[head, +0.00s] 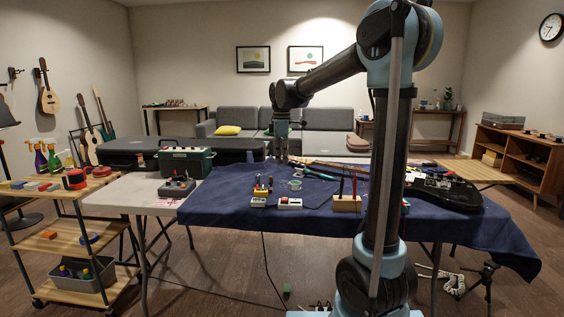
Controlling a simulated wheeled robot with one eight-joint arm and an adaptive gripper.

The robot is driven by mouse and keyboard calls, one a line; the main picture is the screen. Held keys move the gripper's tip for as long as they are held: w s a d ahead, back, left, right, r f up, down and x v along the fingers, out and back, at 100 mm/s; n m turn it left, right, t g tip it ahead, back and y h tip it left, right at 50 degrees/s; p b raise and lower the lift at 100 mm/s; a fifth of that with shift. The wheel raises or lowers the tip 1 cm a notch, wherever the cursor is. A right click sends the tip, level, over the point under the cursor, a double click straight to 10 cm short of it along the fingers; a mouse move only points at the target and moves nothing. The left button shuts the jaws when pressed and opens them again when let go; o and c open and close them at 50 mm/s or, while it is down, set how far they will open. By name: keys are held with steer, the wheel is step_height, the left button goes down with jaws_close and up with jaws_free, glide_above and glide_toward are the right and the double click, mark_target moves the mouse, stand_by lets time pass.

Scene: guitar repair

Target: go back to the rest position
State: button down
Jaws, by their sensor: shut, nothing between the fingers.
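My gripper (282,152) hangs pointing down at the end of my raised arm, over the far part of the blue-covered table (225,208). Its fingers are small in the head view and look closed, with nothing visible between them. My arm rises at the right of the middle and bends left and down to the gripper. The arm's upright part hides some of the table behind it.
The table holds a wooden block with upright tools (347,203), small boxes (289,203) and a dark guitar (445,190). Left stand a green case (186,162) and a shelf cart (60,241). Floor in front is mostly clear. A grey sofa (238,121) stands behind.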

steer(key=s+d+f+m+t, duration=0.1)
steer(key=s+d+f+m, duration=0.3)
steer(key=s+d+m, duration=0.8)
steer(key=s+d+f+m, duration=0.2)
steer(key=s+d+f, duration=0.25)
steer(key=s, duration=0.25)
steer(key=s+d+f+m+t, duration=0.1)
steer(key=s+d+f, duration=0.2)
steer(key=s+f, duration=0.3)
steer(key=s+d+f+m, duration=0.2)
steer(key=s+d+f, duration=0.15)
steer(key=s, duration=0.35)
steer(key=w+a+r+n+g, duration=0.1)
steer(key=w+a+r+n, duration=0.55)
steer(key=w+r, duration=0.35)
steer(key=w+a+r+n+g, duration=0.2)
steer(key=w+a+r+n, duration=0.5)
steer(key=w, duration=0.6)
steer(key=w+a+r+n, duration=0.1)
steer(key=w+a+n, duration=0.3)
steer(key=w+a, duration=0.5)
steer(key=shift+m+g, duration=0.25)
steer(key=shift+g, duration=0.05)
steer(key=s+f, duration=0.1)
steer(key=f, duration=0.8)
steer(key=s+f, duration=0.1)
steer(key=f, duration=0.3)
steer(key=shift+s+a+f, duration=0.3)
steer(key=shift+a, duration=0.05)
